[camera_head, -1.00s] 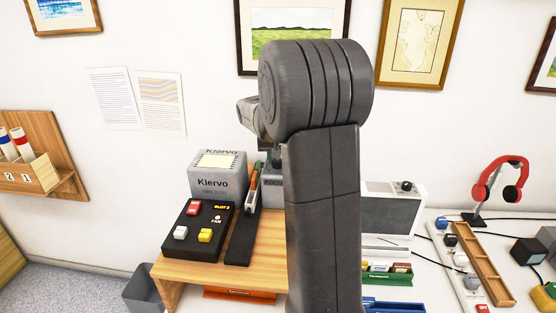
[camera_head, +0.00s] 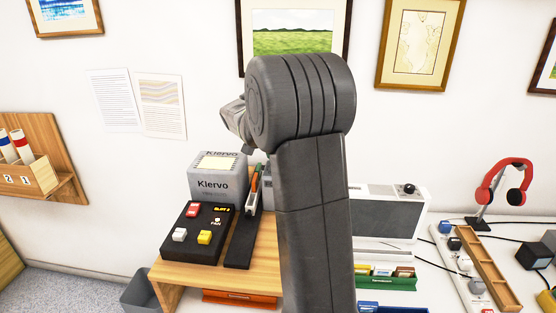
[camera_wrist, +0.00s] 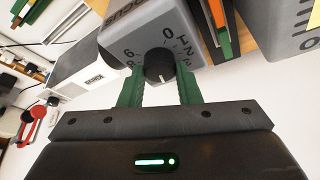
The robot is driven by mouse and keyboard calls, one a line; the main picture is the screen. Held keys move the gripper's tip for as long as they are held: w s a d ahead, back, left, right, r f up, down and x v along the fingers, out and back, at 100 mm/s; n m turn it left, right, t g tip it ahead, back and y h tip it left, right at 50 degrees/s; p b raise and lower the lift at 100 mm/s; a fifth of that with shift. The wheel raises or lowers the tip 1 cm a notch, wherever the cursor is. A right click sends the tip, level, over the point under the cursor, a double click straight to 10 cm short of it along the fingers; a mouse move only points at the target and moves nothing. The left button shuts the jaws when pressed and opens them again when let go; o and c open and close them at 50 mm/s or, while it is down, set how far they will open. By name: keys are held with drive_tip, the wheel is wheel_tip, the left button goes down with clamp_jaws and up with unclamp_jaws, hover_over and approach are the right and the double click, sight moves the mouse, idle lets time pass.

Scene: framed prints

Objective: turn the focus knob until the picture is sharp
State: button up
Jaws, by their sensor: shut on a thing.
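A black focus knob (camera_wrist: 157,66) with a white pointer line sits on a grey box face in the wrist view. The pointer aims toward the bottom of that view. In the head view my arm hides the knob and the fingers. A framed landscape print (camera_head: 292,38) with dark hills and a green field hangs behind; its lower part is covered by my arm.
A grey Kiervo box (camera_head: 217,185) and a black button panel (camera_head: 197,237) stand on a wooden stand (camera_head: 172,273). A grey-fronted device (camera_head: 385,218) is right of my arm, with red headphones (camera_head: 503,185) farther right.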

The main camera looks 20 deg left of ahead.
idle(0.3)
drive_tip(key=o, duration=1)
drive_tip(key=shift+c, duration=0.2)
drive_tip(key=shift+r, duration=0.1)
drive_tip(key=v, duration=1.3)
drive_tip(key=shift+s+r+b, duration=0.2)
drive_tip(key=shift+r+b, duration=0.15)
drive_tip(key=shift+b, duration=0.05)
drive_tip(key=shift+f, duration=0.1)
drive_tip(key=p+x, duration=0.1)
drive_tip(key=x, duration=1.3)
